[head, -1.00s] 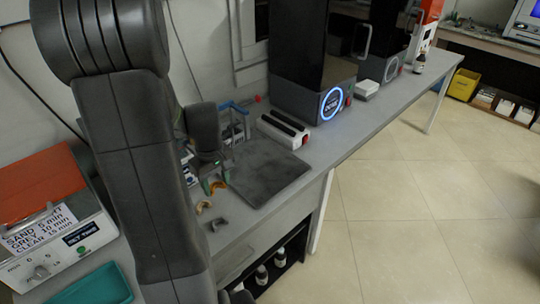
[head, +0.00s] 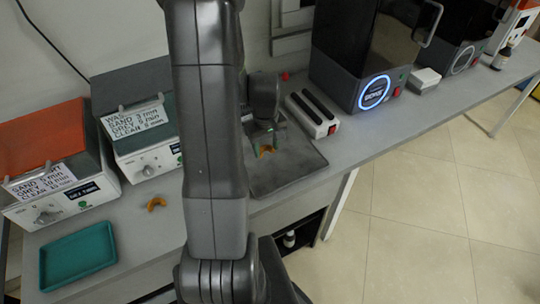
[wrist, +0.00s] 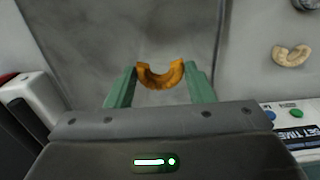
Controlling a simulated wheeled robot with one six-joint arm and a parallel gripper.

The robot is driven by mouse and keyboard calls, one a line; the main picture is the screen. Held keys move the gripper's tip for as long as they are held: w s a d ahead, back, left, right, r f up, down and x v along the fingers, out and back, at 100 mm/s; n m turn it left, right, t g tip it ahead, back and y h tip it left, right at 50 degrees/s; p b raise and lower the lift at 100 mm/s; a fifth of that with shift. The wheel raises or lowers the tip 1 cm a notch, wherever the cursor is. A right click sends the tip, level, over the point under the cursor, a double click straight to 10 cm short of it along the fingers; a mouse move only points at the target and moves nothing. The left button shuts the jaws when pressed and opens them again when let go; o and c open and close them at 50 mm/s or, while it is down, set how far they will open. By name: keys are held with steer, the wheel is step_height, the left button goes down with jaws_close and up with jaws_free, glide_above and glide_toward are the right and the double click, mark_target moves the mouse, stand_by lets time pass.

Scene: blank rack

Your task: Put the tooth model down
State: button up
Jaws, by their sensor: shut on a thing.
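The tooth model is an orange-brown arch (wrist: 160,76). It sits between the two green fingers of my gripper (wrist: 160,88), which are shut on it. In the head view, my gripper (head: 266,146) and the orange tooth model (head: 266,151) are over the dark grey mat (head: 290,178), partly hidden by my arm. I cannot tell whether the model touches the mat. A second arch-shaped model (head: 156,203) lies on the bench left of my arm. It also shows at the right of the wrist view (wrist: 291,55).
A white and black device (head: 312,115) stands just behind the mat, with a dark machine (head: 375,98) farther right. Two cleaner units (head: 140,140) and a teal tray (head: 78,254) are at the left. The mat's front and right parts look clear.

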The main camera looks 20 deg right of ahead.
mark_target(267, 165)
steer(key=shift+f, duration=2.7)
steer(key=shift+f, duration=0.2)
steer(key=o, duration=0.9)
steer(key=shift+o, duration=0.2)
steer(key=shift+r, duration=0.1)
step_height(267, 165, up, 12)
steer(key=shift+r, duration=0.15)
